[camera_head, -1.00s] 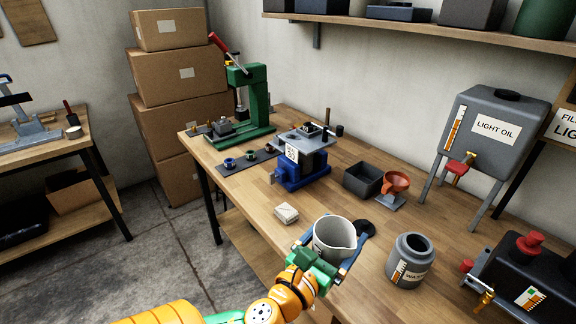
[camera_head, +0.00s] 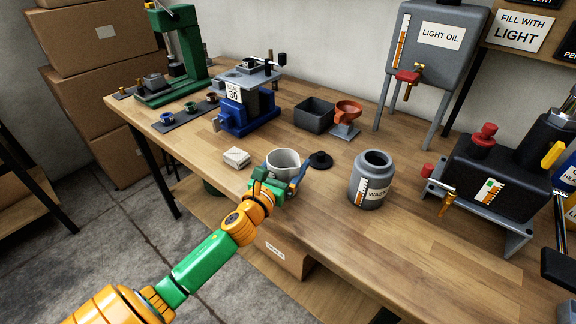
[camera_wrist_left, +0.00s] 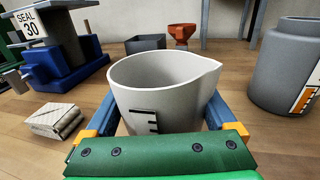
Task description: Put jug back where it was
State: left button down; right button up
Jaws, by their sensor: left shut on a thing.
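A pale grey-white jug (camera_head: 283,158) with a pouring spout and dark scale marks is near the front edge of the wooden workbench (camera_head: 330,235). My left gripper (camera_head: 280,182) is shut on it. In the left wrist view the jug (camera_wrist_left: 160,90) stands upright between the blue fingers of the gripper (camera_wrist_left: 160,125), spout to the right. Its lower part is hidden by the gripper, so I cannot tell whether its base touches the bench. My right gripper is out of view.
A white packet (camera_head: 236,157) lies left of the jug, and a black round piece (camera_head: 320,159) lies right of it. A grey waste jar (camera_head: 371,185) stands further right. Behind are a grey bin (camera_head: 314,118), an orange funnel (camera_head: 347,112) and a light oil tank (camera_head: 430,45).

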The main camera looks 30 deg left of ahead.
pick_arm(q)
jog(key=shift+s+f, duration=0.1)
grip_release()
jog(key=shift+r, duration=0.2)
jog(key=shift+s+f, duration=0.1)
jog(key=shift+s, duration=0.15)
jog(key=s, duration=0.3)
jog(key=s+d+b, duration=0.1)
jog(key=s, duration=0.6)
jog(key=shift+s+d, duration=0.2)
jog(key=shift+d, duration=0.1)
jog(key=shift+s, duration=0.5)
